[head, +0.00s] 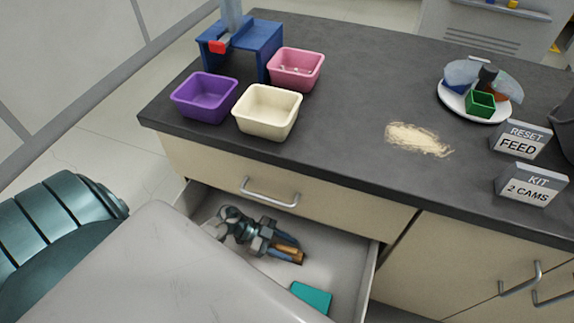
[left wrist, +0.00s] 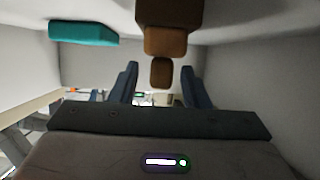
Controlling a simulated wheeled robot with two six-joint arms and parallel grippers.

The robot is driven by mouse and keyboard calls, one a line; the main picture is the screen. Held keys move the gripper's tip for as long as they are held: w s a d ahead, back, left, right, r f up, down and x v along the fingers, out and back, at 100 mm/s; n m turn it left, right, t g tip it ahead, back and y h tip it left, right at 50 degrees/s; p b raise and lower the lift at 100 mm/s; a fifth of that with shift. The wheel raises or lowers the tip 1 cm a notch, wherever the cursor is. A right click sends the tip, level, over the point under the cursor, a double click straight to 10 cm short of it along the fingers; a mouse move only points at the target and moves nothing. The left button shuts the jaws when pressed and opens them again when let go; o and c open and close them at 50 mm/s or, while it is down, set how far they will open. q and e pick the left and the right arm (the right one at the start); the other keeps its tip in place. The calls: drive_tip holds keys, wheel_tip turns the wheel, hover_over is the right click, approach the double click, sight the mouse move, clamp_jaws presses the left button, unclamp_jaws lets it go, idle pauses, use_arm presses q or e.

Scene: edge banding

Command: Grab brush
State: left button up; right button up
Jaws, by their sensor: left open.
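The brush (head: 292,257) is a brown wooden piece inside the open drawer, partly hidden by my left gripper in the head view. My left gripper (head: 287,247) is low in the drawer with its blue fingers at the brush. In the left wrist view, the brush (left wrist: 166,42) comes down from the top edge, and its narrow end lies between the two spread fingers of the left gripper (left wrist: 160,84). The fingers are open, with gaps showing on both sides of the brush. My right gripper is in neither view.
A teal block (head: 311,298) lies in the drawer (head: 366,285), also in the left wrist view (left wrist: 83,33). The drawer walls surround the gripper. On the dark counter (head: 350,90) are purple (head: 205,98), cream (head: 267,111) and pink (head: 296,69) bins, pale dust (head: 418,139) and signs.

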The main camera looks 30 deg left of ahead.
use_arm(q)
drive_tip(key=shift+d+f, duration=0.1)
drive_tip(key=shift+d, duration=0.15)
drive_tip(key=c, duration=0.9)
clamp_jaws()
drive_tip(key=shift+r, duration=0.2)
